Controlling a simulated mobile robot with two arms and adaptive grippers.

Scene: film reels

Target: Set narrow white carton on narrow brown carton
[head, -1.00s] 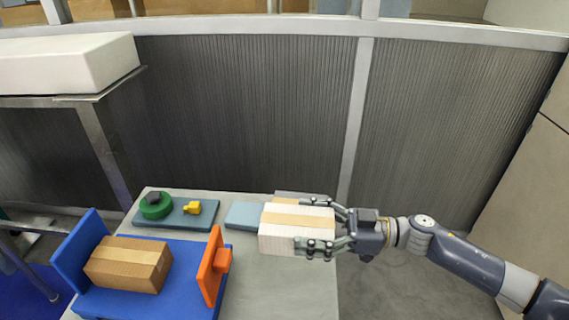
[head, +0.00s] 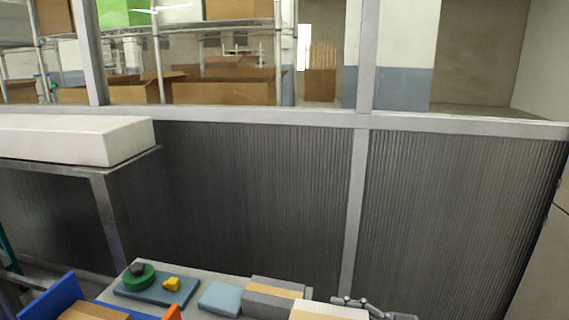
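The white carton (head: 320,310), with a tan tape strip, shows only its top part at the bottom edge of the head view. My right gripper (head: 360,305) is at its right end, with one finger along its far side; the near finger is cut off. It appears shut on the carton. The brown carton (head: 88,313) lies in a blue holder (head: 52,299) at the bottom left, mostly cut off. My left gripper is not in view.
A grey carton with a tan strip (head: 272,297) stands just left of the white carton. A light blue block (head: 220,298) and a blue-grey tray (head: 180,292) with green and yellow pieces are further left. A ribbed dark wall (head: 240,190) stands behind the table.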

